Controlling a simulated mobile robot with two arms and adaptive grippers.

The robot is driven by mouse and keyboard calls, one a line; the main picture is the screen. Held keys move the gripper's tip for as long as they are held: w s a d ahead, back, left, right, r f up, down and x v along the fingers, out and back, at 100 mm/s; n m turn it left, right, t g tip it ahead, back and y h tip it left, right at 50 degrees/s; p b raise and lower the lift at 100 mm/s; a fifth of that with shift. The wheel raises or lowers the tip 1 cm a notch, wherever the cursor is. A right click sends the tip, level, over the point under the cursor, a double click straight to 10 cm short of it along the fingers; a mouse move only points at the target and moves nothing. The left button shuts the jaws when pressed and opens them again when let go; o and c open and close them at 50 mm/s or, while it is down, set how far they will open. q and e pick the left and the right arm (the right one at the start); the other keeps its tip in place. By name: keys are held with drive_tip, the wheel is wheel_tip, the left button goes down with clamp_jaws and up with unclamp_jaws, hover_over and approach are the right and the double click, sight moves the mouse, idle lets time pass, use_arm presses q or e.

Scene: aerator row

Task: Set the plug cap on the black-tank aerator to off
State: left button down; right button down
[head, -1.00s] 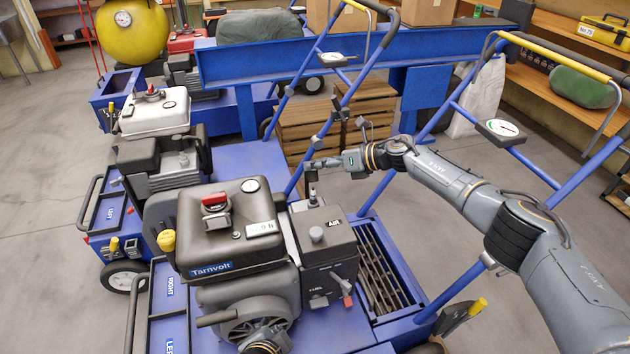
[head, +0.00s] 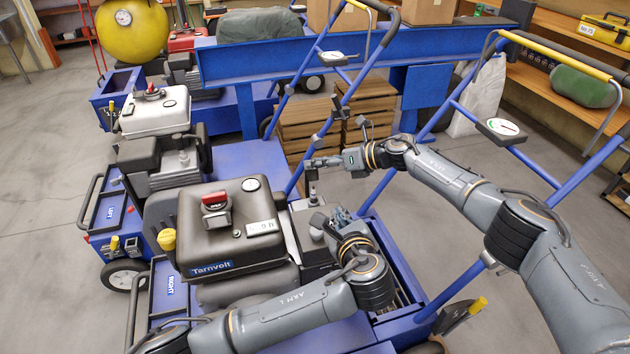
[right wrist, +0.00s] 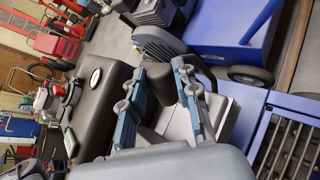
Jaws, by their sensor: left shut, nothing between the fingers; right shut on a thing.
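The black-tank aerator (head: 227,235) stands in front in the head view, with a red filler cap and a Tarnvolt label. I cannot tell clearly whether the cap touches the plug. My left gripper (head: 340,217) is shut and empty over the dark control box (head: 309,254), right of the tank. My left arm hides the box's front and the fan housing.
A white-tank aerator (head: 155,112) stands behind at the left. Blue frame bars and handles with gauges (head: 501,128) rise at the right near my right arm. Wooden crates (head: 308,125) stand behind. Grey floor is open at far left.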

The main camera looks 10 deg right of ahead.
use_arm(q)
drive_tip(key=w+m, duration=0.1)
drive_tip(key=w, duration=0.1)
drive_tip(key=w+a+m+y, duration=0.1)
drive_tip(key=w+a+r+m+y, duration=0.1)
drive_tip(key=w, duration=0.1)
drive_tip(key=shift+w+r+m, duration=0.1)
drive_tip(key=shift+w+m, duration=0.2)
drive_tip(key=x, duration=1)
drive_tip(key=shift+s+a, duration=0.1)
drive_tip(key=shift+a, duration=0.05)
drive_tip(key=shift+w+a+r, duration=0.15)
drive_tip(key=shift+w+r, duration=0.35)
drive_tip(key=shift+r, duration=0.2)
use_arm(e)
drive_tip(key=c, duration=1.2)
unclamp_jaws()
drive_tip(key=shift+o, duration=1.1)
use_arm(q)
drive_tip(key=shift+f, duration=0.15)
use_arm(e)
drive_tip(key=shift+d, duration=0.1)
